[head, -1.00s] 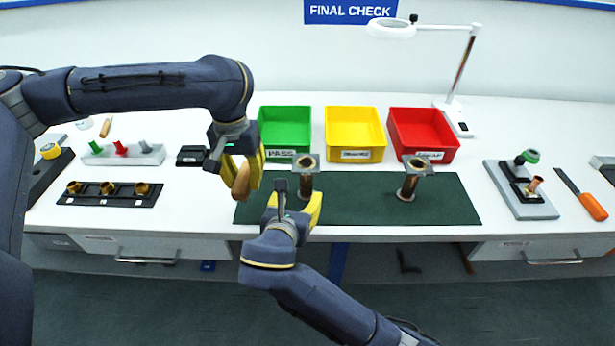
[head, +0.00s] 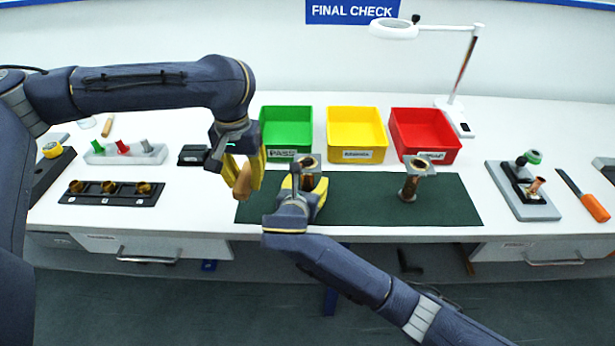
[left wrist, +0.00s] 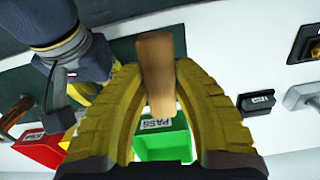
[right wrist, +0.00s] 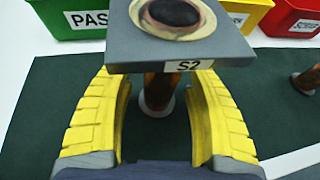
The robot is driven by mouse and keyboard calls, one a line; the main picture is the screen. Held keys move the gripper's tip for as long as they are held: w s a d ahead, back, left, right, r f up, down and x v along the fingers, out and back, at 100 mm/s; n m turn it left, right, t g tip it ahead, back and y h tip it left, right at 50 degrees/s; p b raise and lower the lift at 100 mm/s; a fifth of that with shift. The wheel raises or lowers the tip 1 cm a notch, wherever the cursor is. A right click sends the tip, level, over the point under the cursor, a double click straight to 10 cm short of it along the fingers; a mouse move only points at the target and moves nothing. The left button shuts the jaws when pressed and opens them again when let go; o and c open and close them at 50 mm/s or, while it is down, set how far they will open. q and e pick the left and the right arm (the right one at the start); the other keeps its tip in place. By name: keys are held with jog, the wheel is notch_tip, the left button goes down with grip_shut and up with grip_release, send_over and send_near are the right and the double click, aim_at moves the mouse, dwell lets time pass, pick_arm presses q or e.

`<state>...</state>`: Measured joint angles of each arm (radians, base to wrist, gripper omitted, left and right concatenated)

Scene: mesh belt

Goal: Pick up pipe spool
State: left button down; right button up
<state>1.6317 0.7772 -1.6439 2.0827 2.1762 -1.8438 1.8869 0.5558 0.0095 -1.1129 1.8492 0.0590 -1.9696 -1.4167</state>
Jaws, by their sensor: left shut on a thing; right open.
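Two copper pipe spools with square grey flanges stand upright on the dark green mat (head: 370,205). The left spool (head: 308,161) is partly hidden by my right gripper (head: 304,190); in the right wrist view its flange (right wrist: 185,50) reads S2. My right gripper's open yellow fingers (right wrist: 158,115) lie on either side of its pipe, apart from it. The other spool (head: 411,183) stands to the right, clear of both grippers. My left gripper (head: 247,180) is shut on a wooden-looking piece (left wrist: 156,70), held above the mat's left end.
Green (head: 262,130), yellow (head: 331,130) and red (head: 394,130) bins stand behind the mat. A black holder with brass fittings (head: 72,198) lies left. A grey fixture (head: 535,210) and orange-handled tool (head: 594,208) lie right. A lamp (head: 455,105) stands behind.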

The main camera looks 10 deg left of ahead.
jog(key=shift+w, duration=0.1)
jog(key=shift+c, duration=0.3)
grip_shut()
